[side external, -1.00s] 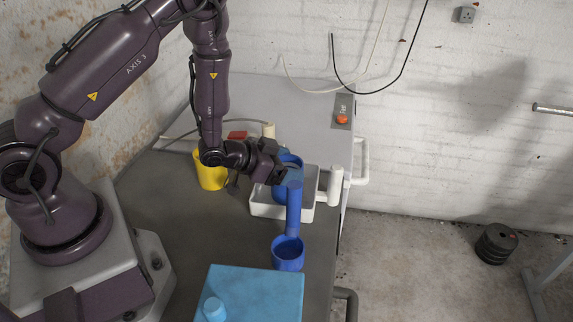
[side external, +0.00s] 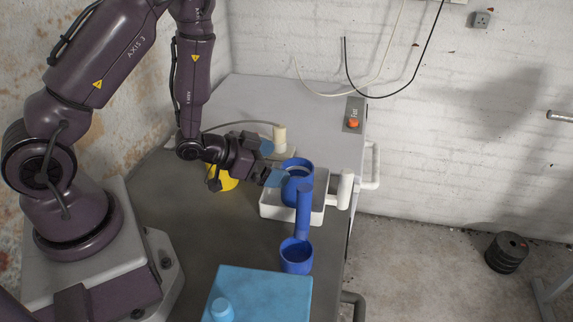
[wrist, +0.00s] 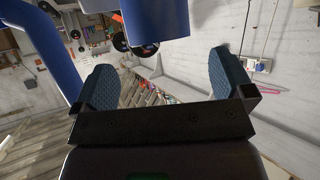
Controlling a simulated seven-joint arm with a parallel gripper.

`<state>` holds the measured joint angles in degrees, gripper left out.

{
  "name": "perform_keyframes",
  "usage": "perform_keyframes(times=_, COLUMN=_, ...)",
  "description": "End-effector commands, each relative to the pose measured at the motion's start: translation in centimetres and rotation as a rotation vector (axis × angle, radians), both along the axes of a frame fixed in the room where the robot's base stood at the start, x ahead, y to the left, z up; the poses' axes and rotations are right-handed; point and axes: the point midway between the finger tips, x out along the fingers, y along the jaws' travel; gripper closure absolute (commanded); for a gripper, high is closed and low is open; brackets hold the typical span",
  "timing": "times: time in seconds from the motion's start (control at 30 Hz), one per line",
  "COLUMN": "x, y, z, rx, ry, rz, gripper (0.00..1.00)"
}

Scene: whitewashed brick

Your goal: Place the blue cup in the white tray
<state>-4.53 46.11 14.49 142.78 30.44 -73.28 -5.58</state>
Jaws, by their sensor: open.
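The blue cup (side external: 297,190) stands upright in the white tray (side external: 272,211) in the side view. A blue post in front covers part of it. My gripper (side external: 273,163) is open just left of the cup, its two blue pads apart and nothing between them. In the wrist view, my gripper (wrist: 165,82) also shows open and empty. A blue cylinder (wrist: 155,18) hangs into the top of that view, beyond the pads; I cannot tell surely whether it is the cup.
A blue post (side external: 304,212) rises by a small blue round container (side external: 296,256) in front of the tray. A light blue box (side external: 262,295) stands nearest. A yellow cup (side external: 223,182) is partly hidden below my gripper. A white cylinder (side external: 345,190) stands right of the tray.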

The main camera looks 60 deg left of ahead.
Motion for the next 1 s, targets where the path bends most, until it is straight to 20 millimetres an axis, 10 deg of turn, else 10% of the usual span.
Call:
perform_keyframes(times=0.27, x=0.9, y=0.7, z=3.5, rx=0.068, ry=0.033, rz=0.043, gripper=0.01)
perform_keyframes(times=0.53, x=0.8, y=1.3, z=12.3, rx=0.157, ry=0.185, rz=0.186, gripper=0.01)
perform_keyframes(times=1.0, x=-12.0, y=-3.0, z=24.0, rx=0.078, ry=0.503, rz=0.244, gripper=0.01)
